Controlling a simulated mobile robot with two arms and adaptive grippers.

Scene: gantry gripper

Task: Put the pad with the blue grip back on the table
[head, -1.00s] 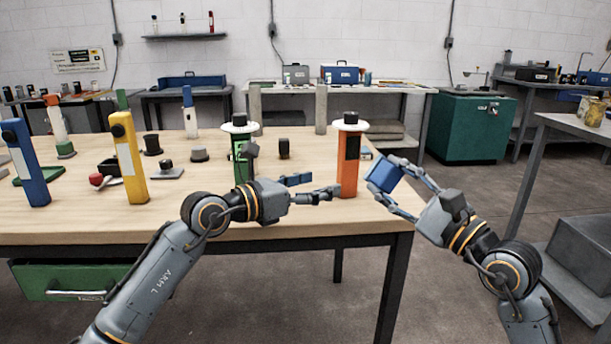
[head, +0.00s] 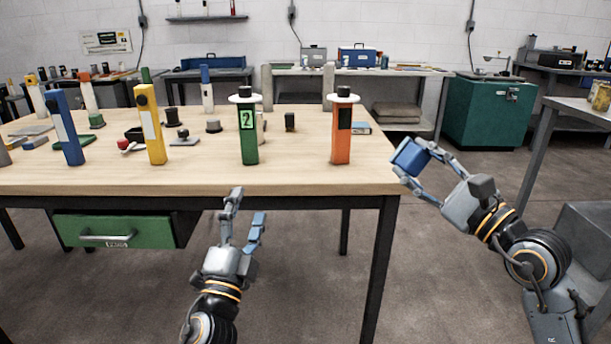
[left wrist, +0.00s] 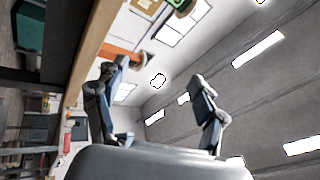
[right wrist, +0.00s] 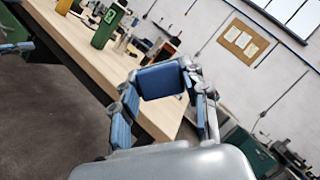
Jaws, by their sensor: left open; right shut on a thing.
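The blue-gripped pad (head: 410,157) shows as a blue block between the fingers of my right gripper (head: 416,170), off the right front corner of the table (head: 290,176). In the right wrist view the blue block (right wrist: 160,80) sits between the fingertips, with the tabletop (right wrist: 92,62) behind it. Its underside is hard to make out. My left gripper (head: 246,205) is open and empty, just in front of the table's front edge. The left wrist view shows its two spread fingers (left wrist: 155,85) with nothing between them.
An orange post (head: 341,145) and a green post (head: 249,148) with white collars stand near the front edge. A yellow post (head: 154,137) and a blue post (head: 67,135) stand further left. The tabletop between green and orange posts is mostly clear. A green drawer (head: 115,232) hangs below.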

